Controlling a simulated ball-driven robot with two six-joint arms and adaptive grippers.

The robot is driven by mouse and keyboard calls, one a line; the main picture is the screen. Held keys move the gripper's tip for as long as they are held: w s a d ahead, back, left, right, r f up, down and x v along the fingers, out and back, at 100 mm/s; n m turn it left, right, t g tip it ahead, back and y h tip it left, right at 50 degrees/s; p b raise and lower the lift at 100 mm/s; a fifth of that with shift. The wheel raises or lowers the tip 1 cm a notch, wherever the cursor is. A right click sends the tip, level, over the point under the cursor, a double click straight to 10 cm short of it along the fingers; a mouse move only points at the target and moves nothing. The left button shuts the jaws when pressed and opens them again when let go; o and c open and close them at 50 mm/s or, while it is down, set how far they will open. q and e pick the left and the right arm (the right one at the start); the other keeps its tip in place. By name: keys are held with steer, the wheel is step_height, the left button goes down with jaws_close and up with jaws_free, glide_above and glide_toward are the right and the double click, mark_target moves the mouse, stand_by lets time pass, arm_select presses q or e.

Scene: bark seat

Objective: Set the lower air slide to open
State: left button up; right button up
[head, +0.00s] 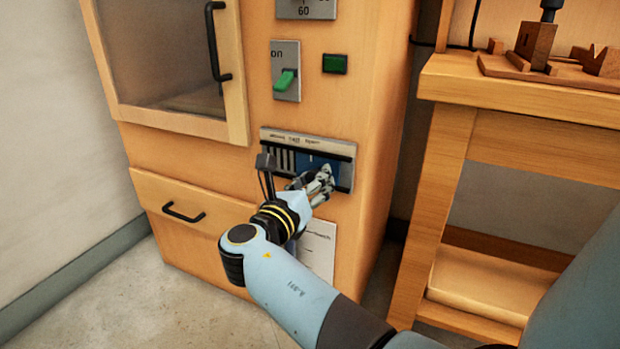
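The lower air slide (308,159) is a blue plate in a dark track on a grey panel, low on the front of the wooden cabinet. Vertical slots (281,158) show uncovered at the left of the track. Small labels run along the top of the panel, too small to read surely. My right gripper (325,178) is at the right part of the slide, its fingers in front of the blue plate. The fingers look close together, but I cannot tell whether they grip anything. They hide part of the slide. My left gripper is not in view.
Above the panel are a green switch (286,80) marked "on" and a green lamp (335,64). A glass door with a black handle (217,42) and a drawer (183,212) are to the left. A wooden workbench (520,95) with wooden parts stands at the right.

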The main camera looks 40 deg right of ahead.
steer(key=o, duration=0.3)
steer(key=shift+s, duration=0.1)
steer(key=shift+r, duration=0.1)
step_height(320, 180, up, 10)
steer(key=shift+f, duration=0.1)
stand_by(0.5)
